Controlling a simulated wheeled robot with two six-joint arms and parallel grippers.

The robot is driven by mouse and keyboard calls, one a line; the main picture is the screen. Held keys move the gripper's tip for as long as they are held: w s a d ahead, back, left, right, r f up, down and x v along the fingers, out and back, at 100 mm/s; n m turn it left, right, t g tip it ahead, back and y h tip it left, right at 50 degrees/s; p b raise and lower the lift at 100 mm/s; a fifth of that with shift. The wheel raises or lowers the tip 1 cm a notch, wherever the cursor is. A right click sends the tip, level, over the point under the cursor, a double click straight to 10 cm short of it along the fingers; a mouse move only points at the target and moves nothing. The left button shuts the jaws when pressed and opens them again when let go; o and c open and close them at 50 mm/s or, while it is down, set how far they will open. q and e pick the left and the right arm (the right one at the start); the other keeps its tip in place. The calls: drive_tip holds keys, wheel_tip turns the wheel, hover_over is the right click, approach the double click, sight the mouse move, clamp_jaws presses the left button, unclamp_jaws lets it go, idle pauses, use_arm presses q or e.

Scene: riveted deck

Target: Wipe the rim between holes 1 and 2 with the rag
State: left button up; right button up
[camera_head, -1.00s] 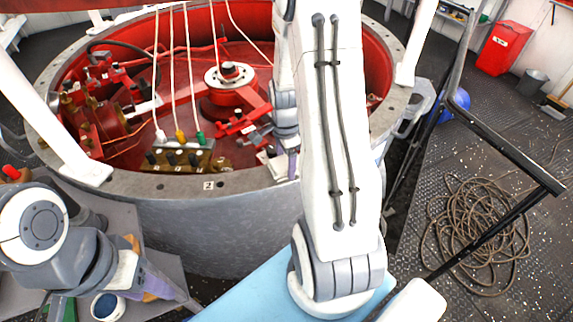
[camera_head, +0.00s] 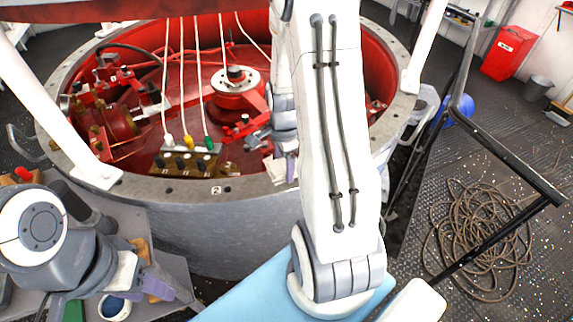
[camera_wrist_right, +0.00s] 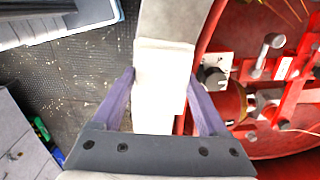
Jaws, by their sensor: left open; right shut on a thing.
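The grey rim (camera_head: 255,188) of the round red-lined pit has small dark holes and a label "2" (camera_head: 216,190) on its near side. I cannot make out a label 1. My right gripper (camera_wrist_right: 160,85) is shut on the white rag (camera_wrist_right: 160,88), which lies over or just above the rim in the right wrist view; contact is unclear. In the head view my right gripper (camera_head: 291,168) is mostly behind my own arm, at the rim right of label 2. My left gripper (camera_head: 172,287) is open and empty at the lower left, outside the pit.
Inside the pit are red machinery (camera_head: 235,88), a brass connector block (camera_head: 185,163) and white cables. A white post (camera_head: 60,120) stands on the rim at left. A black rail (camera_head: 505,155) and coiled rope (camera_head: 478,235) are at right. A side table holds small items below left.

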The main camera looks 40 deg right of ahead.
sight(284, 166)
drive_tip(key=shift+r+p, duration=1.95)
drive_tip(key=shift+r, duration=0.5)
